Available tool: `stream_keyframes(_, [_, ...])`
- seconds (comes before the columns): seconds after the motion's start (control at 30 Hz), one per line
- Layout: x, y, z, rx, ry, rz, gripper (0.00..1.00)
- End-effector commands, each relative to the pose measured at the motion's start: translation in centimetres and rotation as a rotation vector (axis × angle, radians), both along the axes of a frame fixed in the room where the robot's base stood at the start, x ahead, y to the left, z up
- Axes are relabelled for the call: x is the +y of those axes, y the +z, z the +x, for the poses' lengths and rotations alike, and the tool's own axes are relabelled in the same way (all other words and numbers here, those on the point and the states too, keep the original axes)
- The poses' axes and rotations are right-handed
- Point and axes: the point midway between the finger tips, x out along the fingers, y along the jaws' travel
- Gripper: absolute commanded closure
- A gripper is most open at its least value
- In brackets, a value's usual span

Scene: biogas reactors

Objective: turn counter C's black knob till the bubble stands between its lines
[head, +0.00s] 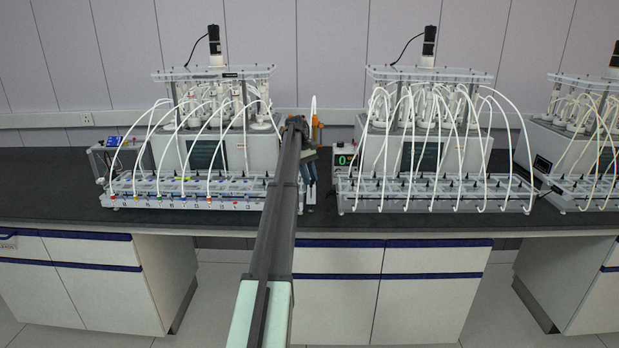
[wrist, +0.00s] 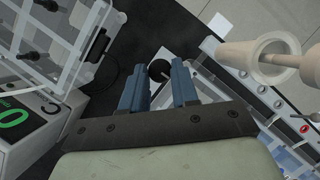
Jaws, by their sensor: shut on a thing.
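A black round knob (wrist: 158,69) shows in the wrist view between the tips of my gripper's two blue fingers, above a small white plate. My gripper (wrist: 159,80) is shut on this knob. In the head view my gripper (head: 310,190) points down in the gap between the left and middle counters, and the knob is not discernible there. The left counter (head: 190,200) has coloured marks along its front; the middle counter (head: 435,205) stands to the right.
A box with a green display (head: 344,158) stands close to the right of my gripper. A white flanged cylinder (wrist: 265,58) is close on the right in the wrist view. Clear tube-covered racks flank the narrow gap. The dark benchtop (head: 60,190) is bare at far left.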

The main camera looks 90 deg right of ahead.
Motion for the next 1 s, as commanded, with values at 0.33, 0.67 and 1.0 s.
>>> stream_keyframes(0.33, [-0.01, -0.01, 0.0, -0.001, 0.001, 0.0, 0.46])
stream_keyframes(0.67, [0.05, -0.01, 0.03, 0.0, 0.025, -0.001, 0.46])
stream_keyframes(1.0, [0.41, -0.02, 0.17, -0.001, 0.275, 0.0, 0.46])
